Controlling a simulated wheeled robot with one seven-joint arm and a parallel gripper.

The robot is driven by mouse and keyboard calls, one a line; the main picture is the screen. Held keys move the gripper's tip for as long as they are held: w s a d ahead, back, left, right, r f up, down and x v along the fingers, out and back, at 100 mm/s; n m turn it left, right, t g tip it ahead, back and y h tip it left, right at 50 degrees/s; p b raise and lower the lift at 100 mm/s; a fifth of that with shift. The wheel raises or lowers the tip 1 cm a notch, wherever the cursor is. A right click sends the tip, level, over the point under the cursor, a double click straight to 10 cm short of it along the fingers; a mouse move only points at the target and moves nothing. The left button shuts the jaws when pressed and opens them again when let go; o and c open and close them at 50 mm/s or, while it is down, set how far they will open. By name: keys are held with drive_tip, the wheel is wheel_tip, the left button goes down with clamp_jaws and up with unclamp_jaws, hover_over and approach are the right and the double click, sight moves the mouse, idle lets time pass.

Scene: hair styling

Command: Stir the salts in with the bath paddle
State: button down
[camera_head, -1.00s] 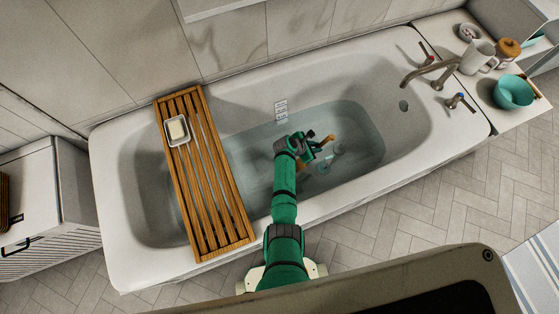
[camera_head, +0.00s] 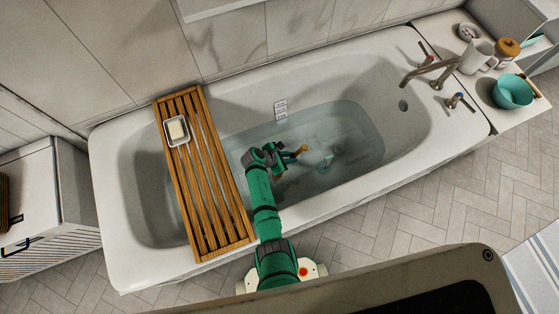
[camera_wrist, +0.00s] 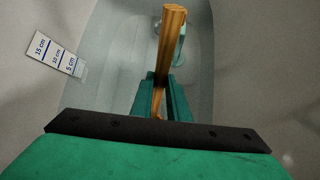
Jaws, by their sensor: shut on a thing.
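The bathtub (camera_head: 130,235) holds clear, shallow water (camera_head: 350,120). My gripper (camera_head: 292,158) is low over the middle of the tub, just right of the wooden rack. In the wrist view my gripper (camera_wrist: 159,104) is shut on the wooden bath paddle (camera_wrist: 172,40), whose handle rises between the green fingers. In the head view a small wooden part of the paddle (camera_head: 303,149) shows by the fingers. The paddle's lower end is hidden, so I cannot tell how deep it sits. I cannot make out any salts in the water.
A slatted wooden rack (camera_head: 213,185) lies across the tub at left, with a soap dish (camera_head: 177,131) on it. Taps (camera_head: 430,70) stand at the right end. A ledge there bears a teal bowl (camera_head: 513,91), a white mug (camera_head: 478,55) and a jar (camera_head: 507,49). A depth scale (camera_wrist: 54,52) marks the wall.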

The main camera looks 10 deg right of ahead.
drive_tip(key=w+d, duration=0.2)
drive_tip(key=d, duration=1)
drive_tip(key=a, duration=0.4)
drive_tip(key=s+a, duration=0.1)
drive_tip(key=a, duration=0.7)
drive_tip(key=shift+s, duration=0.4)
wheel_tip(320, 180, up, 10)
idle(0.8)
drive_tip(key=shift+d+r, duration=0.1)
wheel_tip(320, 180, up, 36)
idle(2.5)
